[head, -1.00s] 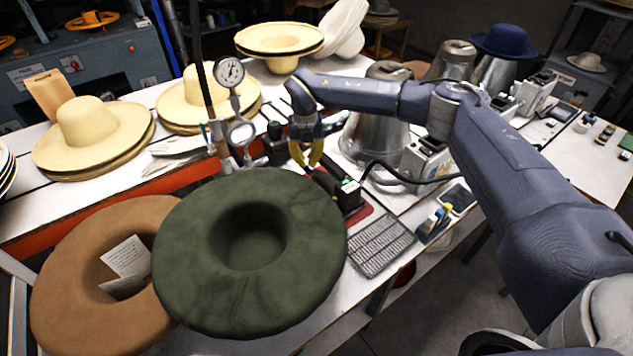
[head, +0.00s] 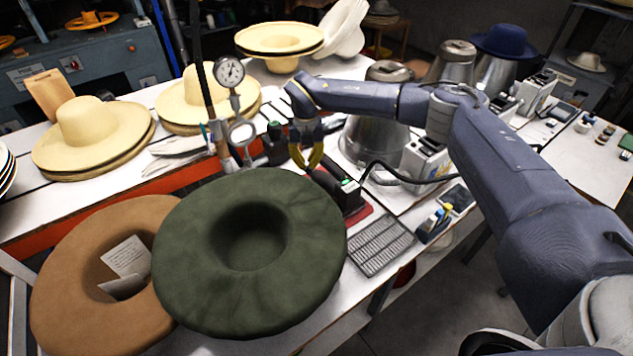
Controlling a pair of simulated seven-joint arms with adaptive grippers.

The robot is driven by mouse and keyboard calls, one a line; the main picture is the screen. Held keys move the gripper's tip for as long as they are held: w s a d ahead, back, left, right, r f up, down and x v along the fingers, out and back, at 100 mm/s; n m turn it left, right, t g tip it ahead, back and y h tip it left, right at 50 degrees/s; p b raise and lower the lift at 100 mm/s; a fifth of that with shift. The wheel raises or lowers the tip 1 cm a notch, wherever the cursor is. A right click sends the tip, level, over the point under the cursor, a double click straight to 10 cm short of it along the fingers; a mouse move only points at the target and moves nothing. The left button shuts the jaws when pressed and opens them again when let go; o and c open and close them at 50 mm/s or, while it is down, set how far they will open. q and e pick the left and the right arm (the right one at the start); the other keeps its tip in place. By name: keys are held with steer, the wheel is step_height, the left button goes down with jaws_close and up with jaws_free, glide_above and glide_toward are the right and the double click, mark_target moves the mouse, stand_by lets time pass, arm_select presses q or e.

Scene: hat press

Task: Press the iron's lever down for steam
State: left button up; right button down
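The iron (head: 352,200) is a dark body with a green-marked part on top, on a red mat (head: 364,213) right of the green hat. A black cable runs from it to the right. My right gripper (head: 307,164) has yellow fingers spread apart and points down, just behind and left of the iron. Its fingers look empty and I cannot tell if they touch the iron. The iron's lever cannot be clearly made out, and the green hat's brim is close to the iron's near side. My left gripper is not in view.
A green hat (head: 318,250) and a brown hat (head: 60,270) lie in front. A gauge (head: 229,72) stands on a post left of my gripper. A metal grid (head: 380,245) lies right of the green hat. Straw hats (head: 95,135) and metal pots fill the back.

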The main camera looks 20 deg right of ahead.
steer(key=shift+r, duration=3.3)
